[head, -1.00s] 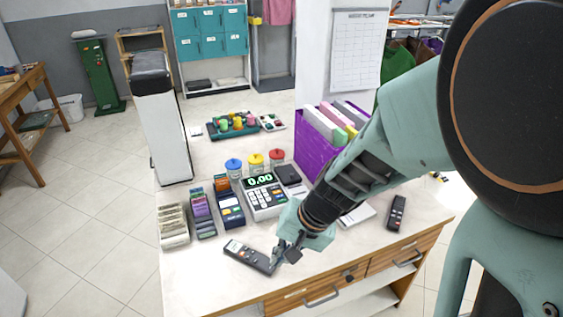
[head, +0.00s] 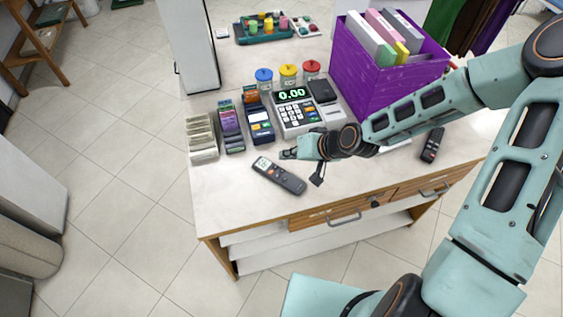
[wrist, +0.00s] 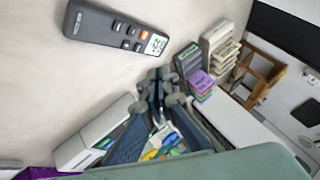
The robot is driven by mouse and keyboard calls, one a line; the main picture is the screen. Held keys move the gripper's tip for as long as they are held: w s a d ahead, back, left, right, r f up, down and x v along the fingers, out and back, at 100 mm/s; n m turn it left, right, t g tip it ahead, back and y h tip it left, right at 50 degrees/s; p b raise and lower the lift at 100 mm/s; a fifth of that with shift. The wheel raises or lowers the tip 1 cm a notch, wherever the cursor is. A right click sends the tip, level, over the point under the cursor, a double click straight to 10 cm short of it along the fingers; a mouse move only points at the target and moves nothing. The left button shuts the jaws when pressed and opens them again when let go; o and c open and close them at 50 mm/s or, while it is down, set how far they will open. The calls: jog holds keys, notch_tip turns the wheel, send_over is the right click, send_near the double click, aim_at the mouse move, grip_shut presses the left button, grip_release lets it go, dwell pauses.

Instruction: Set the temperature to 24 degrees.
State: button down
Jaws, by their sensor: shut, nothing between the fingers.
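A dark remote control (head: 279,175) with a small lit display at its left end lies near the counter's front edge. In the wrist view this remote (wrist: 105,30) shows its display and several buttons, one of them orange; the digits are too small to read surely. My gripper (head: 289,154) is shut and empty, just behind the remote's display end and apart from it. Its fingers (wrist: 163,85) show in the wrist view, pointing past the remote. A second dark remote (head: 433,145) lies at the right of the counter, beyond my arm.
The counter's front left is clear.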

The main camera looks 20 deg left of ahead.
jog(key=shift+w+a+r+y, duration=0.3)
jog(key=shift+w+a+r, duration=0.35)
jog(key=shift+r, duration=0.15)
jog(key=shift+d+f, duration=0.1)
jog(key=shift+f, duration=0.05)
jog(key=b, duration=0.7)
send_near(277, 167)
jog(key=x, duration=0.5)
jog(key=shift+w+a+r, duration=0.2)
jog(key=shift+a+r, duration=0.05)
jog(key=shift+a, duration=0.1)
jog(key=shift+f+b, duration=0.3)
jog(key=shift+f, duration=0.1)
jog(key=shift+f+b, duration=0.3)
dwell(0.5)
jog(key=shift+r, duration=0.1)
jog(key=shift+r+p, duration=0.5)
jog(key=shift+r, duration=0.15)
